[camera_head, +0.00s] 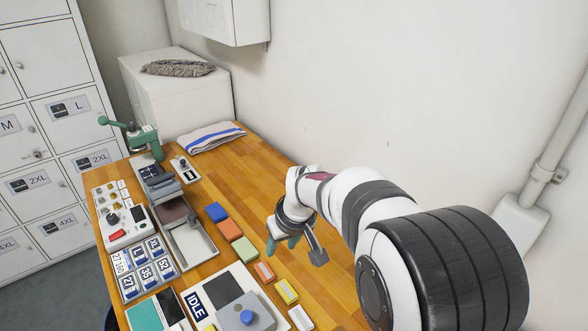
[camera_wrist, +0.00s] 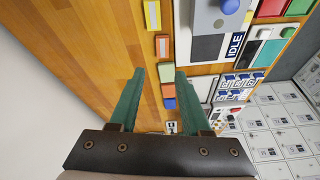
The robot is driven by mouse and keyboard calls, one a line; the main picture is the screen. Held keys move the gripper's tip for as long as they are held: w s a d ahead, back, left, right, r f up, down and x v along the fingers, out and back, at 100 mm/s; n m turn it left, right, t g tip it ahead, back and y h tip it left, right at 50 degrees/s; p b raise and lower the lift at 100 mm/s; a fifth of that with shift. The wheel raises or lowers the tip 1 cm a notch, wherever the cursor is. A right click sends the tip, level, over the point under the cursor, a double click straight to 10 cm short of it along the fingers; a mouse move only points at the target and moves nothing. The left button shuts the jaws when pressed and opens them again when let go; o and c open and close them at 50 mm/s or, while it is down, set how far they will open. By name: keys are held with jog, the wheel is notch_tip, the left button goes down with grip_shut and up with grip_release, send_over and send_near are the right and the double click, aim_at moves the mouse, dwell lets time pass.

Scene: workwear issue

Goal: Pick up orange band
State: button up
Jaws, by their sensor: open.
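A small orange band (camera_head: 264,272) with a pale patch lies on the wooden table, between a green block (camera_head: 245,250) and a yellow band (camera_head: 287,291) with a pale patch. The orange band also shows in the wrist view (camera_wrist: 162,46), just beyond the fingertips. A plain orange-red block (camera_head: 230,229) lies on the other side of the green block. My gripper (camera_head: 283,243) hangs over the table, to the right of this row. In the wrist view, its green fingers (camera_wrist: 160,72) are apart and nothing is held between them. The green block shows in the gap.
A blue block (camera_head: 217,212) ends the row. Left of it are a grey tray (camera_head: 191,246), number tags (camera_head: 144,264), a control panel (camera_head: 123,217) and a green press (camera_head: 140,134). A folded towel (camera_head: 211,136) lies at the back. The table right of the row is bare.

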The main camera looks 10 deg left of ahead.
aim_at(262, 266)
jog(key=shift+n, duration=0.8)
jog(key=x, duration=0.6)
jog(key=w+a+x, duration=0.1)
jog(key=x, duration=0.6)
jog(key=a+r+x, duration=0.1)
jog(key=x, duration=0.5)
jog(key=shift+w+a+f, duration=0.25)
jog(key=shift+w+a, duration=0.05)
jog(key=shift+w, duration=0.1)
jog(key=shift+f, duration=0.1)
grip_shut()
